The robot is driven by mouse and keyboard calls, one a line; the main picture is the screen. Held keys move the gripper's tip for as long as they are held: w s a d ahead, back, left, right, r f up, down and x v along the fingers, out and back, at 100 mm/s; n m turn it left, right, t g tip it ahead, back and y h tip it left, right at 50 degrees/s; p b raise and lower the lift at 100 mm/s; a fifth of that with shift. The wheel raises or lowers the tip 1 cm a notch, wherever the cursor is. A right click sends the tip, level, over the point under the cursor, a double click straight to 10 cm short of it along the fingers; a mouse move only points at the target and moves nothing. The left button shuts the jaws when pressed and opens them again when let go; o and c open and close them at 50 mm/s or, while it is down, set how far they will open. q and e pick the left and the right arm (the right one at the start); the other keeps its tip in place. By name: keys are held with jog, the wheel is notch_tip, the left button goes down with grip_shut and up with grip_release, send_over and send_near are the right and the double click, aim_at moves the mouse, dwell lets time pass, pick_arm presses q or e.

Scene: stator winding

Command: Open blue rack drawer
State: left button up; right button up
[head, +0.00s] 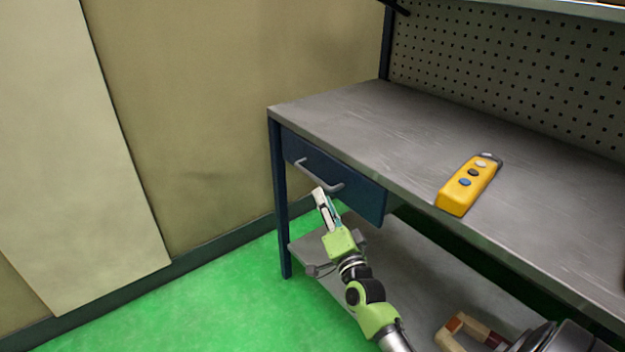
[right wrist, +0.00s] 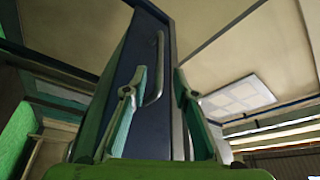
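The blue drawer (head: 365,197) is under the left end of the grey workbench, its front about flush with the frame. Its grey bar handle (head: 312,176) runs across the front; it also shows in the right wrist view (right wrist: 158,65). My right gripper (head: 319,194) is just in front of the handle, near its middle. In the right wrist view its two fingers (right wrist: 159,82) are apart, with the handle seen between them, nearer the left finger. I cannot tell whether they touch it. My left gripper is not in view.
A yellow control box with buttons (head: 467,187) lies on the workbench top (head: 400,130). A lower shelf (head: 420,262) is below the drawer. A wooden-looking block (head: 455,328) shows at the bottom right. Green floor (head: 200,315) is open at the left, before a beige wall (head: 200,90).

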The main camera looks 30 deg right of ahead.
aim_at(312, 174)
jog(key=b+x, duration=0.1)
jog(key=x, duration=0.7)
jog(key=shift+w, duration=0.1)
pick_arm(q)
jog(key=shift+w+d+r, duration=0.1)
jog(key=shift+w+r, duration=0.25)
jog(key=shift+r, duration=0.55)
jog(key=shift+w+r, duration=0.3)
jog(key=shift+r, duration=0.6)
pick_arm(e)
jog(key=shift+w+d+r, duration=0.1)
jog(key=shift+w+d, duration=0.1)
jog(key=shift+w, duration=0.45)
grip_shut()
